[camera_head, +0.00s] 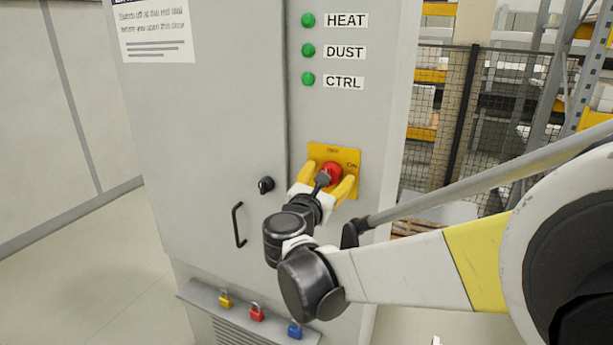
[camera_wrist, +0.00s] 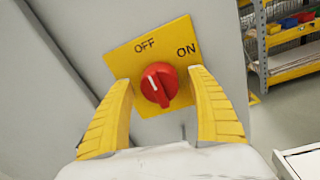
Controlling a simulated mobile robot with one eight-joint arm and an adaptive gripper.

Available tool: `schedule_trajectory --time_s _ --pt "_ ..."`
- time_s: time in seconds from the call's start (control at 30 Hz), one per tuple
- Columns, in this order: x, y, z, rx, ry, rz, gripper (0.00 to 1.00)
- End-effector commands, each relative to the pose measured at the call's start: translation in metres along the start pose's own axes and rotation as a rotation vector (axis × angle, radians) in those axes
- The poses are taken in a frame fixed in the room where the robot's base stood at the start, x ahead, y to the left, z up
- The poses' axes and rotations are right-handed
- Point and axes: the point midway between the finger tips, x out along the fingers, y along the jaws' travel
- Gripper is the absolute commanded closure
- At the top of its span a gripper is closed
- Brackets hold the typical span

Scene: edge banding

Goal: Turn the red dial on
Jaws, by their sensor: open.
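The red dial (camera_wrist: 160,88) sits on a yellow plate (camera_wrist: 122,48) marked OFF and ON. The dial's white mark points up toward OFF in the wrist view. In the head view the dial (camera_head: 333,170) is partly hidden behind my gripper (camera_head: 328,177), and the plate (camera_head: 343,155) shows above it. My gripper's yellow fingers (camera_wrist: 158,80) are open, one on each side of the dial, with gaps visible between them and the dial. I cannot tell how far the fingertips are from the plate.
The grey cabinet (camera_head: 215,130) has green lamps (camera_head: 308,50) labelled HEAT, DUST and CTRL. A black door handle (camera_head: 238,225) and a lock knob (camera_head: 266,185) lie left of my gripper. Shelving (camera_wrist: 290,60) stands to the right.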

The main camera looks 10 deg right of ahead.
Motion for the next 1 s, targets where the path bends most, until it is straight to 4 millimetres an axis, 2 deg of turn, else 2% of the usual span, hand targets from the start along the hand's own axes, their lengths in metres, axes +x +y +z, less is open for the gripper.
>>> schedule_trajectory --time_s 0.13,0.17,0.3,0.33,0.73,1.0 --pt "-0.0002 0.0001 0.0001 0.000 0.000 0.000 0.32" --pt "-0.0003 0.0001 0.0001 0.000 0.000 0.000 0.37" --pt "-0.0004 0.0001 0.0001 0.000 0.000 0.000 0.80" --pt "-0.0004 0.0001 0.0001 0.000 0.000 0.000 0.86" --pt "-0.0004 -0.0001 0.0001 0.020 -0.002 0.000 0.87" --pt "-0.0002 -0.0004 -0.0005 0.152 -0.011 0.002 0.87"
